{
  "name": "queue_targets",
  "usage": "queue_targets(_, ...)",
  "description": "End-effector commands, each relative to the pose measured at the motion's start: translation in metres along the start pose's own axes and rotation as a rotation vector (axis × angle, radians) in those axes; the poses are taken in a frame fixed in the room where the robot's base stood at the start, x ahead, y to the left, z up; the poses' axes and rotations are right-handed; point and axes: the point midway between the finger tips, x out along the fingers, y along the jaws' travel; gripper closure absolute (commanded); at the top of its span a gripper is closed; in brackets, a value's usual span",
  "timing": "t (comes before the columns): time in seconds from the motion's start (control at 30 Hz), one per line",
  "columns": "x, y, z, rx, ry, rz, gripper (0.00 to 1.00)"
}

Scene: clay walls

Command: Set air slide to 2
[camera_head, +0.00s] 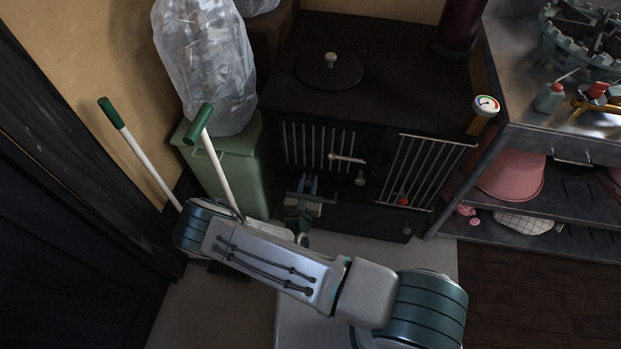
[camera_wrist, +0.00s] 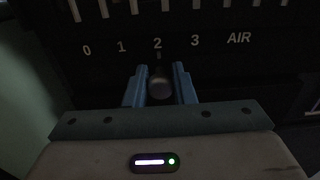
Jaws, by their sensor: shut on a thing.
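The air slide's round metal knob (camera_wrist: 160,86) sits below the number scale (camera_wrist: 158,43) on the front of the black stove (camera_head: 390,90). The scale reads 0, 1, 2, 3 and AIR. The knob lines up with the 2, just under a small mark below that number. My gripper (camera_wrist: 159,76) is shut on the knob, with one blue finger on each side of it. In the head view my gripper (camera_head: 308,184) is low at the stove's front, and the knob there is hidden by it.
A green bin (camera_head: 243,158) with a clear plastic bag (camera_head: 205,70) stands left of the stove. Green-handled rods (camera_head: 140,155) lean near the wall. A barred stove door (camera_head: 425,172) is close by.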

Motion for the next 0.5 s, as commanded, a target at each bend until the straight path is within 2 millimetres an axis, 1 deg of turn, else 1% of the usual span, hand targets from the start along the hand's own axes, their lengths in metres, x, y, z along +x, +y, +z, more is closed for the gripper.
queue_targets(0.1, -0.0014, 0.0008, -0.0013, 0.001, 0.002, 0.002, 1.0)
queue_targets(0.13, -0.0014, 0.0006, -0.0014, 0.001, 0.003, 0.001, 0.69)
queue_targets(0.17, -0.0013, 0.0003, -0.0014, 0.001, 0.003, 0.001, 0.6)
queue_targets(0.2, -0.001, -0.0002, -0.0013, 0.0, 0.003, 0.0, 0.57)
queue_targets(0.5, -0.0012, -0.003, -0.0007, 0.0, 0.002, -0.007, 0.57)
